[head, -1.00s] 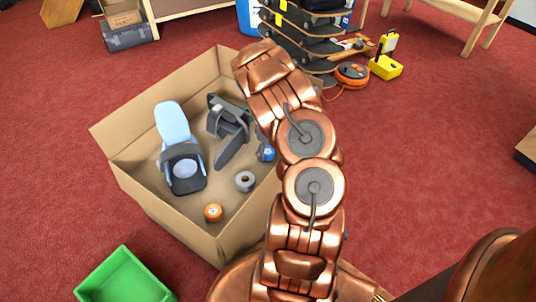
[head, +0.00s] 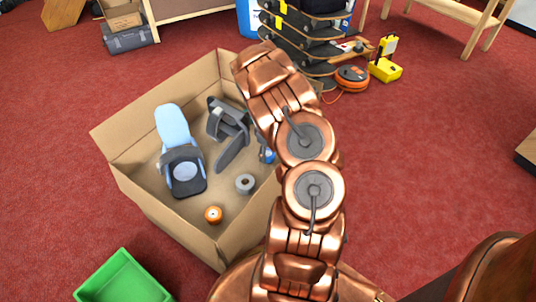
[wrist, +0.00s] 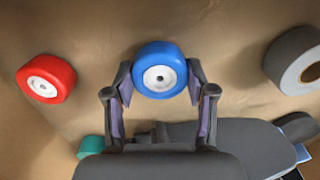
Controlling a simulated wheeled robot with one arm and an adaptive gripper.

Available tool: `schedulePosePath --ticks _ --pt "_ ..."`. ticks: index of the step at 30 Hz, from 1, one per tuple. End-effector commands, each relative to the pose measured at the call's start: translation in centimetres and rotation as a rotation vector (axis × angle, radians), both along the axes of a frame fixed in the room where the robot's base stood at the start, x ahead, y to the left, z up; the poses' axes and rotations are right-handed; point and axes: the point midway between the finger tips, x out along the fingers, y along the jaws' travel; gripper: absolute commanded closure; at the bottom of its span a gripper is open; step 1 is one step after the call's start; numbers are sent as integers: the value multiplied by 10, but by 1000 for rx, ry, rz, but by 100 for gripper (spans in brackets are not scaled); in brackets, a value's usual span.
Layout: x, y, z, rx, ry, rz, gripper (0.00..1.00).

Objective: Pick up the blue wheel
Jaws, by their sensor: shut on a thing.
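The blue wheel (wrist: 160,70) has a white hub and sits between the two fingertips of my gripper (wrist: 160,82) in the wrist view. The fingers touch it on both sides and are shut on it. It is inside the cardboard box (head: 165,218).
In the wrist view a red wheel (wrist: 46,79) lies left, a teal one (wrist: 91,146) lower left and a grey roll (wrist: 298,62) right. The box also holds an orange wheel (head: 213,214) and bindings (head: 182,165). A green bin (head: 122,280) stands outside.

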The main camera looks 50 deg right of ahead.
Motion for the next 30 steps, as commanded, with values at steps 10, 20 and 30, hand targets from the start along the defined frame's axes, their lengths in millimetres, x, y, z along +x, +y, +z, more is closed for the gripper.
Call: schedulePosePath --ticks 10,20,30 --pt "1 0 60 -1 -2 2 79" --pt "1 0 102 -2 -2 0 79" --pt "1 0 137 0 -1 0 79"
